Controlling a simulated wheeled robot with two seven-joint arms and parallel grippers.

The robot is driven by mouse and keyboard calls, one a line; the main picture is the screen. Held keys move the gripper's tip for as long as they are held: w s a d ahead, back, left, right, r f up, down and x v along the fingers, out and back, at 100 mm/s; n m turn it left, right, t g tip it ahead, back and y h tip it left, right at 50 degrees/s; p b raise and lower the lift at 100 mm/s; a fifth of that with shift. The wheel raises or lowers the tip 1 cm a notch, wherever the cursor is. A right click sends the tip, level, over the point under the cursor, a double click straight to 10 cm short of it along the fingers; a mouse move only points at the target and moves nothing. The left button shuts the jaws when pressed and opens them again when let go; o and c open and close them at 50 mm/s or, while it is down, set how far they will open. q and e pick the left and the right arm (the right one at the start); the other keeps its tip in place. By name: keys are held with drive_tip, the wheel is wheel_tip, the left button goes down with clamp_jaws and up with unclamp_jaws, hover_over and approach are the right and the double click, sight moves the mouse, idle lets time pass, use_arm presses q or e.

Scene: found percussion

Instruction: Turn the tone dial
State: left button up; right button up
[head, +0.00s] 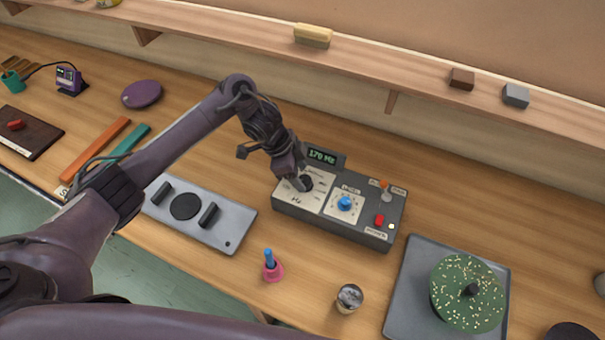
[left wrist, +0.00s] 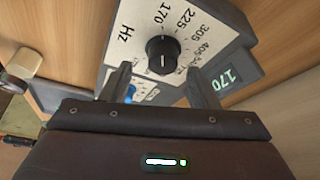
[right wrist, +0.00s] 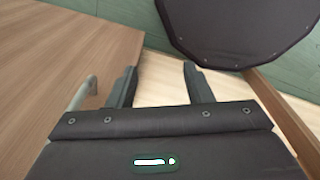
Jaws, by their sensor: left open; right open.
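The tone dial is a black knob (left wrist: 163,54) on a cream panel marked Hz, with numbers including 170, 225 and 305 around it. It sits on the left part of a grey box (head: 330,233). A small display (head: 322,155) behind it reads 170 Hz and also shows in the left wrist view (left wrist: 229,78). My left gripper (head: 300,184) is over the dial in the head view. In the left wrist view the left gripper (left wrist: 160,85) is open, its fingers apart on either side of the knob's near side, not closed on it. My right gripper (right wrist: 158,80) is open and empty, away from the box.
The box also carries a blue level knob (head: 345,203), a red power button (head: 379,220) and an orange-tipped switch (head: 385,184). A grey plate (head: 225,218) lies left, a tray (head: 398,318) with a green disc (head: 450,290) right. A pink-based peg (head: 272,270) stands in front.

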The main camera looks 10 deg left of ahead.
use_arm(q)
drive_tip(key=shift+w+d+f, duration=0.15)
drive_tip(key=shift+d+f, duration=0.05)
drive_tip(key=shift+f, duration=0.35)
drive_tip(key=shift+w+d+f, duration=0.15)
drive_tip(key=shift+f, duration=0.4)
drive_tip(key=c, duration=1)
drive_tip(key=shift+o, duration=0.2)
drive_tip(key=shift+w+m+g+b, duration=0.15)
drive_tip(key=shift+m+g+b, duration=0.35)
drive_tip(key=shift+m+b, duration=0.7)
drive_tip(key=shift+m+g, duration=0.3)
drive_tip(key=shift+m, duration=0.4)
drive_tip(key=shift+r+m+g, duration=0.1)
drive_tip(key=shift+m+g, duration=0.2)
drive_tip(key=shift+m, duration=0.6)
use_arm(e)
drive_tip(key=shift+w+a+f, duration=0.1)
drive_tip(key=shift+w+f, duration=0.3)
drive_tip(key=shift+w, duration=0.15)
drive_tip(key=shift+w+a+f, duration=0.1)
drive_tip(key=shift+w+f, duration=0.25)
drive_tip(key=shift+w, duration=0.2)
